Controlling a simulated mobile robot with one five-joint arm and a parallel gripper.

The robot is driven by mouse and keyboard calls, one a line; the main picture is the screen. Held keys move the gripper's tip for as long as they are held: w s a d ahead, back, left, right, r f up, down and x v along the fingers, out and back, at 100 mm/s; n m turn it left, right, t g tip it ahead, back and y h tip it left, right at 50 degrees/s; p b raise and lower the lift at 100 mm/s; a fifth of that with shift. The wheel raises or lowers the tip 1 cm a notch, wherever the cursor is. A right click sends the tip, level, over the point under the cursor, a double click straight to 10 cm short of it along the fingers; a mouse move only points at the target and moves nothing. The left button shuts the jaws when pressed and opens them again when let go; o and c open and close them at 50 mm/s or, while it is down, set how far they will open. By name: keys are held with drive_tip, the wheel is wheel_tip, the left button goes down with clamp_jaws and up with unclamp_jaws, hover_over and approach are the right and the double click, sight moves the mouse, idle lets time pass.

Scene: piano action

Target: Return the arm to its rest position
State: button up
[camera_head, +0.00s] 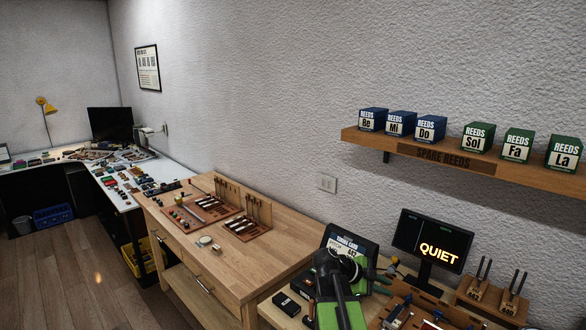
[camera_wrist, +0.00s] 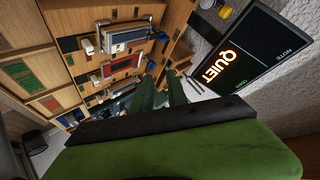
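My arm, black with green parts, rises at the bottom middle of the head view, in front of the workbench's tuning card. My gripper (camera_wrist: 161,92) shows in the wrist view as two dark green fingers beyond a wide green body. The fingers stand apart with a gap between them, and I see nothing held. That display also shows at the right of the wrist view (camera_wrist: 245,50).
A wooden shelf (camera_head: 364,143) on the wall carries several blue and green reed boxes. A wooden bench (camera_head: 270,262) stands to the left, with tool boards on it. Fork-like tools on wooden blocks (camera_head: 511,301) stand right of the display. Open floor (camera_head: 90,275) lies at the left.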

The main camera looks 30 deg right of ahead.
drive_tip(key=w+a+f+n+t+y, duration=0.1)
drive_tip(key=w+a+f+n, duration=0.15)
drive_tip(key=a, duration=0.45)
drive_tip(key=w+a+f+n+t+y, duration=0.1)
drive_tip(key=w+a+n, duration=0.25)
drive_tip(key=a, duration=0.35)
drive_tip(key=a+f+n+y, duration=0.2)
drive_tip(key=a+n+y, duration=0.1)
drive_tip(key=a+n, duration=0.4)
drive_tip(key=a+f+n+y, duration=0.2)
drive_tip(key=a+n, duration=0.6)
drive_tip(key=a, duration=0.5)
drive_tip(key=a+f+n+t+y, duration=0.1)
drive_tip(key=a+f+n+y, duration=0.2)
drive_tip(key=a+n, duration=0.4)
drive_tip(key=a, duration=0.3)
drive_tip(key=shift+a+y, duration=0.15)
drive_tip(key=shift+y, duration=0.25)
